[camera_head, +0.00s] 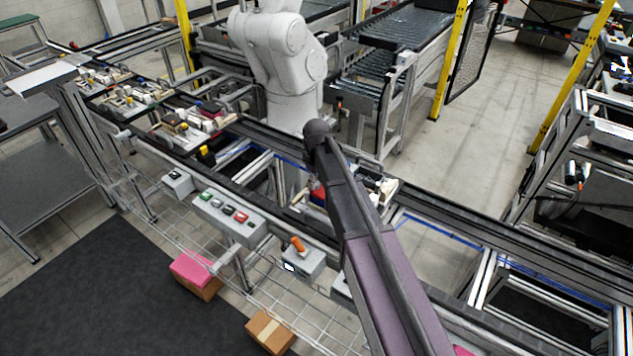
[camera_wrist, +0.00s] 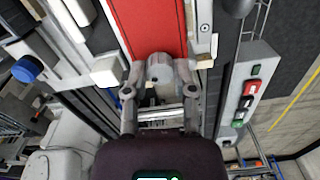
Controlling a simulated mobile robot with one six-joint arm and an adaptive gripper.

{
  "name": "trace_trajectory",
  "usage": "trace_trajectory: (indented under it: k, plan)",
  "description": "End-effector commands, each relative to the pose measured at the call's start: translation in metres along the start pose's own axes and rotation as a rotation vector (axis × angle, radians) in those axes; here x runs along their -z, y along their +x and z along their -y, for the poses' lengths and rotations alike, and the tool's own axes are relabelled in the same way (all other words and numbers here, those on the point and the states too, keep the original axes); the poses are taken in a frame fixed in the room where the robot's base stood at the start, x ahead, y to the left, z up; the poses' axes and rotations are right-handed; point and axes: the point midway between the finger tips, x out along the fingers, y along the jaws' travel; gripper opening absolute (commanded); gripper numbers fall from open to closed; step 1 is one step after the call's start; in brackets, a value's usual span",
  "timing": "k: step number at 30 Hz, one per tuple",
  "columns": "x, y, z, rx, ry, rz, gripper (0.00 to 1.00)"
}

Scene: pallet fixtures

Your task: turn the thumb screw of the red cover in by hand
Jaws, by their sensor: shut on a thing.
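The red cover (camera_wrist: 150,25) is a flat red panel at the top of the wrist view. A small part of the red cover also shows beside my arm in the head view (camera_head: 317,190). The thumb screw (camera_wrist: 159,68) is a round grey knob at the cover's near edge. My gripper (camera_wrist: 160,78) has one finger on each side of the knob and is shut on it. How deep the screw sits is hidden. In the head view my arm hides the fingers and the screw.
A control box (camera_head: 228,217) with coloured buttons is mounted along the front rail. A smaller box (camera_head: 303,262) with an orange knob is to its right. A blue round knob (camera_wrist: 27,69) is left in the wrist view. A white robot arm (camera_head: 285,60) stands behind the conveyor.

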Motion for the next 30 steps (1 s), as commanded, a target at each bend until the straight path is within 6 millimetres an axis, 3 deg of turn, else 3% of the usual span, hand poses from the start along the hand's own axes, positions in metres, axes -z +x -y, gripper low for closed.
trace_trajectory:
  k: [30]
  plan:
    - [0.0000, -0.0002, 0.0001, 0.000, 0.966, 0.000, 0.00]
